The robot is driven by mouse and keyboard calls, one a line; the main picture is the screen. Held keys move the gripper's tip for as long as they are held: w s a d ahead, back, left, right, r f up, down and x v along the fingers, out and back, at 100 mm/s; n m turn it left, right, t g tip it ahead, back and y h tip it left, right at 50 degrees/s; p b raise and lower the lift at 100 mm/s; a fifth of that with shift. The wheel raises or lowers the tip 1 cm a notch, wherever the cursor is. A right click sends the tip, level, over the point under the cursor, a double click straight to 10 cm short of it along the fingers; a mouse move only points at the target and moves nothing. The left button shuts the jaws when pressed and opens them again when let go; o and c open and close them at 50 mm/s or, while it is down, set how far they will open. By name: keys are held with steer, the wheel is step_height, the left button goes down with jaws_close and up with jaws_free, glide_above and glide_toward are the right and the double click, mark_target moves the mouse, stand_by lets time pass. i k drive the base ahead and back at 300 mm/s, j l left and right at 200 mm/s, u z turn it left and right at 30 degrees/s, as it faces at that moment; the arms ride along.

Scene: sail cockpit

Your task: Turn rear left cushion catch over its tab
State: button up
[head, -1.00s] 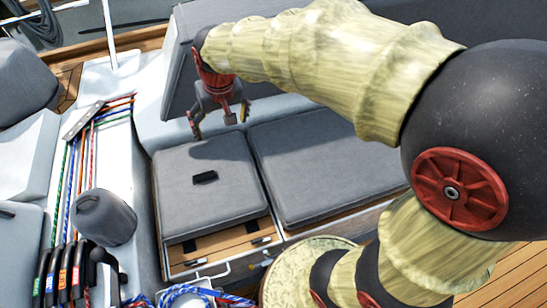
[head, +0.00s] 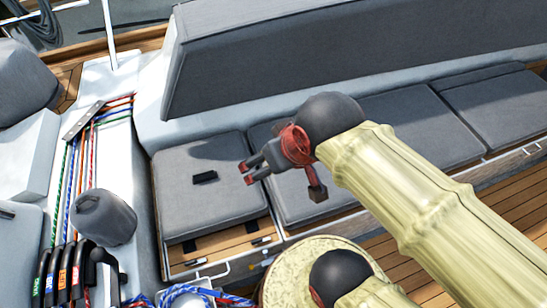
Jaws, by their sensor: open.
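The left grey cushion (head: 215,205) lies on the bench, with a black strap-like piece (head: 205,178) on its top. In front of it, on the wooden ledge, are small dark fittings: one at the left (head: 190,246) and one at the right (head: 262,240). Which of them is the catch and which the tab is too small to tell. My gripper (head: 246,174) is open and empty. It points left above the right part of this cushion, near the gap to the second cushion (head: 290,205), apart from the fittings.
A grey backrest (head: 330,60) runs behind the bench. More cushions (head: 420,125) continue to the right. At the left are coloured ropes (head: 85,150), a grey-covered winch (head: 103,217) and black clutch levers (head: 70,270). A metal handle (head: 207,273) is on the bench front.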

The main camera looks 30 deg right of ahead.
mark_target(190, 262)
steer(key=k+j+u, duration=0.1)
steer(key=u, duration=1.05)
steer(key=k+j, duration=0.05)
steer(key=j, duration=0.05)
